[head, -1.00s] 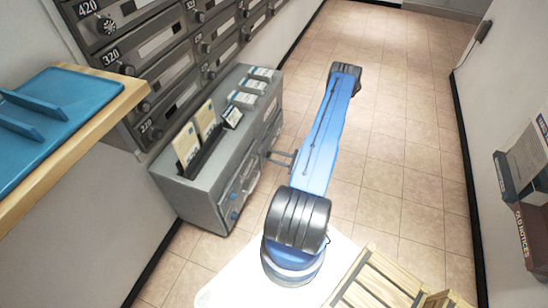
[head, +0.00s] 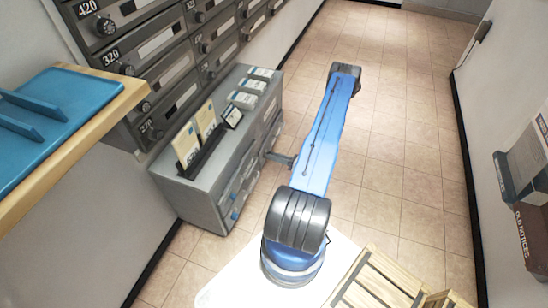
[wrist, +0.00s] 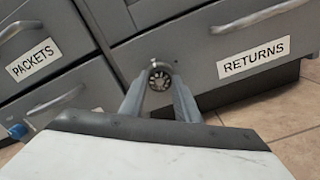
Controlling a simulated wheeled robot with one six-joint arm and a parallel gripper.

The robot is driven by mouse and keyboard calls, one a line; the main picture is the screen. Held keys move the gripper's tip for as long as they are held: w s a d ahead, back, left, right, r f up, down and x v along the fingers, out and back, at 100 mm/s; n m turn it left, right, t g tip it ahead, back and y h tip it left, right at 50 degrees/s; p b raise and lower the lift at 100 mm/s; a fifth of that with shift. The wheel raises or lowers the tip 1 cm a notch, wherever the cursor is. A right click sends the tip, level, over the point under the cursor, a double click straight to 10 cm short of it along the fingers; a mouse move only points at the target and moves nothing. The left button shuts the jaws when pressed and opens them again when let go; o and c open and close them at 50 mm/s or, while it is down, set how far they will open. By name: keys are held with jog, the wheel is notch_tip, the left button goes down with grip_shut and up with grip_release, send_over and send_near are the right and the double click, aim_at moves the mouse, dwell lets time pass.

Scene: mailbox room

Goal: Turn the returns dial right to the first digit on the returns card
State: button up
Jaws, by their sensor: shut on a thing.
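The returns dial (wrist: 160,73) is a small round metal knob on the grey drawer front, left of the white RETURNS label (wrist: 254,58) in the wrist view. My gripper (wrist: 160,86) is shut on the dial, one finger on each side. My gripper also shows in the head view (head: 278,159), at the cabinet's right side, where the dial itself is hidden. Several cards lie or stand on the grey cabinet (head: 222,168). Their print is too small to read, so I cannot tell which one is the returns card.
Numbered mailboxes (head: 150,45) line the wall above the cabinet. A wooden crate (head: 375,285) is near my base. The tiled floor at right is clear.

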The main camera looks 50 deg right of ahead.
jog(key=m, duration=0.6)
jog(key=shift+m, duration=0.3)
dwell(0.5)
jog(key=o, duration=1)
jog(key=shift+o, duration=0.2)
jog(key=shift+s, duration=0.1)
jog(key=v, duration=1.7)
jog(key=shift+s+d+f, duration=0.1)
jog(key=shift+d, duration=0.05)
